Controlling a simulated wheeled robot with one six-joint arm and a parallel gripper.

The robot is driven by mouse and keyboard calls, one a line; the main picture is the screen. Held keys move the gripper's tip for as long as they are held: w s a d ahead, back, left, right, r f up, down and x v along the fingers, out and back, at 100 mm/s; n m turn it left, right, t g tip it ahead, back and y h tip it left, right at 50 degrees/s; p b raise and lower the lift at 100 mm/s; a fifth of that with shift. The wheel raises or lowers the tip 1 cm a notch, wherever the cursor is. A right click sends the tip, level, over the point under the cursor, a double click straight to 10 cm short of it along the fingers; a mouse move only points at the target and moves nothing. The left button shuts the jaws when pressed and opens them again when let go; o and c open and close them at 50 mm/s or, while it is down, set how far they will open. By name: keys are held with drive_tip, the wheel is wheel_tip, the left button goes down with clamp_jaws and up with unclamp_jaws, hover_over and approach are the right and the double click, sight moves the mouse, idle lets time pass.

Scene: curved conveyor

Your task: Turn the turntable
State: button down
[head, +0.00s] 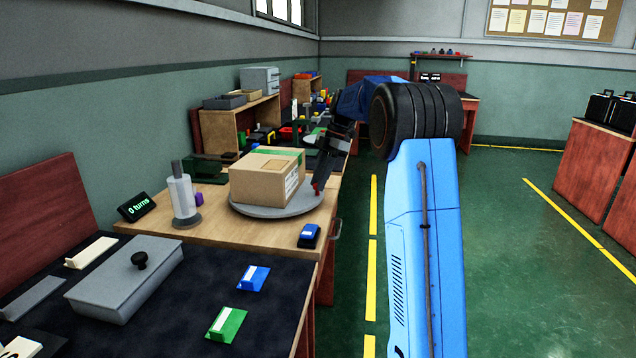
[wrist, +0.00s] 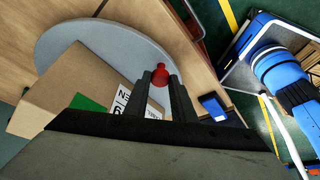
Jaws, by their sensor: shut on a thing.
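The turntable (head: 249,211) is a round grey disc on the wooden bench, and its pale rim shows in the wrist view (wrist: 62,42). A cardboard box (head: 262,184) with green tape and a white label sits on it; the box also shows in the wrist view (wrist: 62,84). A small red knob (wrist: 160,73) is at the turntable's edge. My gripper (wrist: 160,82) is shut on the red knob, one dark finger on each side. In the head view, my gripper (head: 318,182) reaches the right edge of the disc.
A small display (head: 138,206) reads "0 turns". A grey and white post (head: 182,196) stands left of the turntable. A blue block (head: 309,235) sits near the bench's front edge. A grey lidded box (head: 125,279) is on the nearer dark table. Green floor is open at right.

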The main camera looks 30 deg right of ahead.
drive_tip(key=shift+w+d+n, duration=0.35)
drive_tip(key=shift+w+n, duration=0.05)
drive_tip(key=shift+w, duration=0.1)
idle(0.3)
drive_tip(key=c, duration=1.5)
unclamp_jaws()
drive_tip(key=shift+c, duration=0.2)
drive_tip(key=v, duration=1.7)
drive_tip(key=shift+w+r, duration=0.2)
drive_tip(key=shift+w, duration=0.15)
